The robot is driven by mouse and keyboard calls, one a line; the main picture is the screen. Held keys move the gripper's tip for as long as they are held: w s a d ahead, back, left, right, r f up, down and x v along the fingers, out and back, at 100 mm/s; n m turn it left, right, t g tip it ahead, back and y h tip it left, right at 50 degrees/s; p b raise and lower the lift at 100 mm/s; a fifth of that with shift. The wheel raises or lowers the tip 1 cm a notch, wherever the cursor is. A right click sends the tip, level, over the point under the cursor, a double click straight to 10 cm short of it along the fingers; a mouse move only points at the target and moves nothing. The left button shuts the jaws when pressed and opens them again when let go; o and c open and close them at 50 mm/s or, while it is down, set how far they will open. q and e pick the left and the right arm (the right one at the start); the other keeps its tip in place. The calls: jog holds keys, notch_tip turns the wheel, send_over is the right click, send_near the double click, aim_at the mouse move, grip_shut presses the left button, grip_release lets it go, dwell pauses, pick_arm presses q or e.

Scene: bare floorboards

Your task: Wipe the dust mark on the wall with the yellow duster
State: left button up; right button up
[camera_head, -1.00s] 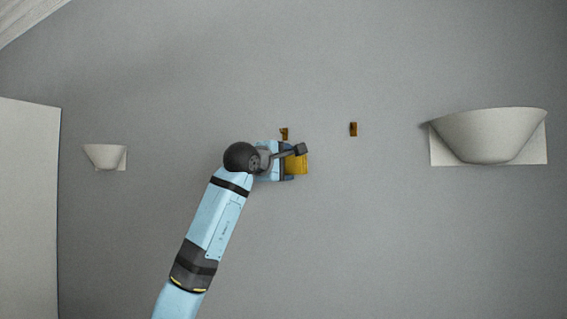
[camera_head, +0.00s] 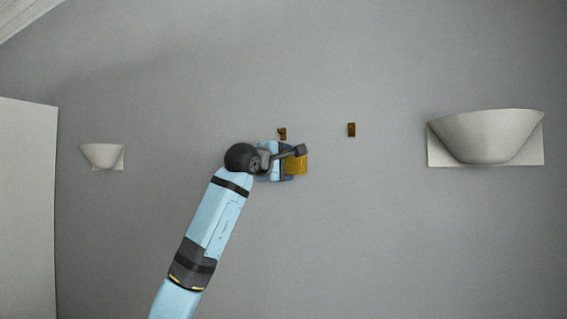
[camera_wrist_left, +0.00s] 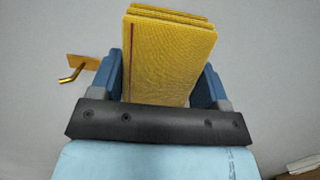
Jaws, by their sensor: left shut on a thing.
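The yellow duster (camera_head: 297,163) is a thick, layered yellow block, partly hidden behind my left gripper (camera_head: 285,164) in the head view. In the left wrist view the duster (camera_wrist_left: 165,55) sits between the two blue fingers of my left gripper (camera_wrist_left: 160,80), which is shut on it. A thin dark red line runs down its face. The grey wall (camera_head: 400,230) fills the background; I cannot tell whether the duster touches it. I make out no dust mark. My right gripper is not in view.
A small brass hook (camera_head: 282,133) is on the wall just above my gripper; a brass hook also shows in the left wrist view (camera_wrist_left: 80,67). A small brown piece (camera_head: 351,130) is to its right. White bowl-shaped wall fixtures stand left (camera_head: 102,156) and right (camera_head: 487,136).

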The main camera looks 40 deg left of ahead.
pick_arm(q)
jog(key=shift+w+a, duration=0.15)
jog(key=shift+w, duration=0.25)
jog(key=shift+a, duration=0.15)
jog(key=shift+s+a, duration=0.35)
jog(key=shift+a, duration=0.5)
jog(key=shift+s+a, duration=0.35)
jog(key=shift+a, duration=0.6)
jog(key=shift+r+p, duration=0.1)
jog(key=shift+p, duration=0.2)
jog(key=shift+w+d, duration=0.35)
jog(key=shift+d, duration=0.45)
jog(key=shift+w+d, duration=0.2)
jog(key=shift+d, duration=0.4)
jog(key=shift+w+d, duration=0.2)
jog(key=shift+d, duration=0.35)
